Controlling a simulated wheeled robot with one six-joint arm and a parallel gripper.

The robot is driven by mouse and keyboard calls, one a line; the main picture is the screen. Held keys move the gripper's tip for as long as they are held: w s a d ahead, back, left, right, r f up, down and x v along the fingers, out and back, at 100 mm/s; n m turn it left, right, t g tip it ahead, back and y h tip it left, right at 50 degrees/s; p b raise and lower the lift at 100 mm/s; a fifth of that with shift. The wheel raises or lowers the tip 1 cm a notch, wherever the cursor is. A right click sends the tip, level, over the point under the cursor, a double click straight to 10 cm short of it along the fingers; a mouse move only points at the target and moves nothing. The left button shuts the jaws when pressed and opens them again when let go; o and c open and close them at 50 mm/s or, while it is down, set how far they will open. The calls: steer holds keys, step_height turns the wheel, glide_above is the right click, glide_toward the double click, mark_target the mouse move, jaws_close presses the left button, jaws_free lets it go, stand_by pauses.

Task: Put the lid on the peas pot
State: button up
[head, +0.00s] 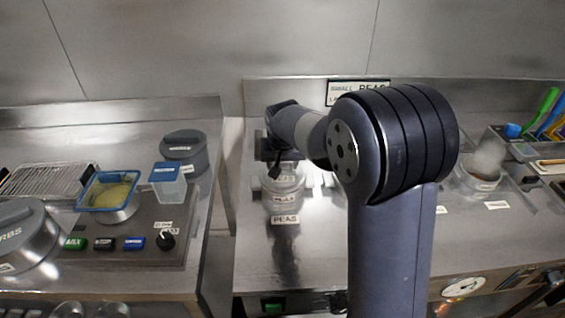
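The peas pot (282,207) is a small shiny steel vessel on the right-hand counter, left of my arm. A label reading PEAS (285,219) shows at its front, and a second small label shows just above. My gripper (277,172) is at the pot's top, seen from behind and partly covered by my own wrist. A pale round rim shows under the gripper; I cannot tell whether it is the lid or the pot's edge. Whether the fingers are open or shut is not clear.
A sign (358,91) stands behind my arm. On the right are a steaming pot (482,184) and coloured-handled tools (548,103). A gap parts the counters. The left one holds a dark lidded pot (186,150), a blue-lidded tub (167,185) and a button panel (120,238).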

steer(key=shift+f, duration=0.25)
stand_by(0.5)
stand_by(0.3)
steer(key=o, duration=1.1)
steer(key=shift+o, duration=0.4)
steer(key=o, duration=0.4)
steer(key=shift+r, duration=0.1)
steer(key=shift+r+p, duration=2.35)
steer(key=shift+r, duration=1.1)
